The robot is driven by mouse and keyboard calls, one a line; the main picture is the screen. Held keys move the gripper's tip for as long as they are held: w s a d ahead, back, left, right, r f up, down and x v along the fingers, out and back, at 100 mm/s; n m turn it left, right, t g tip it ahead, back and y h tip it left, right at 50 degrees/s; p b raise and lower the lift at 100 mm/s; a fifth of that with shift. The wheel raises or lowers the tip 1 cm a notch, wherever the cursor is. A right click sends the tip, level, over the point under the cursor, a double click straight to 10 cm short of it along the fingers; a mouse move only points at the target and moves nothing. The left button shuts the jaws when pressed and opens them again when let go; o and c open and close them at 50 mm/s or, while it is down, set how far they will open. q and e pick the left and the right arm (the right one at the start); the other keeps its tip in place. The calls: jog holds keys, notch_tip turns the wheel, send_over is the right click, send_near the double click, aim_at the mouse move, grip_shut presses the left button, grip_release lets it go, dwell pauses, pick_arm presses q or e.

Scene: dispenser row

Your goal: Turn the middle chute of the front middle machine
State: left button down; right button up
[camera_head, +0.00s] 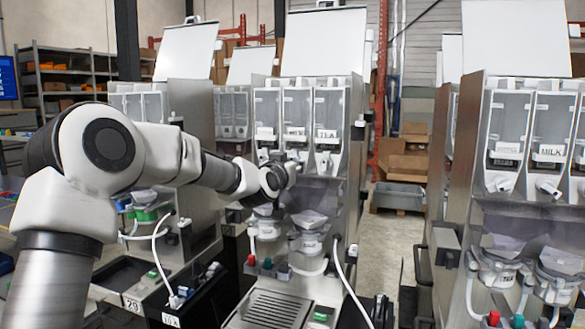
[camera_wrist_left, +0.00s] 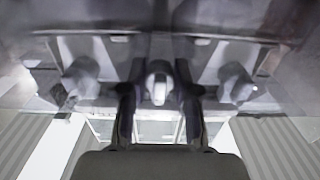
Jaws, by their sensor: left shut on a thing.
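The front middle machine (camera_head: 355,150) stands at the centre of the head view with three clear canisters side by side; the right one carries a label reading TEA. Its right chute (camera_head: 325,162) is a white spout under that canister. My left gripper (camera_head: 285,172) reaches the front of this machine, at the middle chute. In the left wrist view the middle chute (camera_wrist_left: 158,86) lies between the two dark fingers of my left gripper (camera_wrist_left: 158,100), which is shut on it. The left and right chutes appear on either side, apart from the fingers. My right gripper is not in view.
Below the chutes are funnels (camera_head: 310,220), cables and a drip tray (camera_head: 270,308). A neighbouring machine (camera_head: 185,110) stands to the left behind my arm, another (camera_head: 530,140) to the right. A floor gap with a grey bin (camera_head: 398,196) lies between the middle and right machines.

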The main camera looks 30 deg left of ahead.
pick_arm(q)
jog(key=shift+r, duration=0.1)
jog(key=c, duration=1.2)
grip_release()
jog(key=shift+s, duration=0.1)
jog(key=shift+s, duration=0.1)
jog(key=v, duration=0.7)
jog(key=shift+s, duration=0.2)
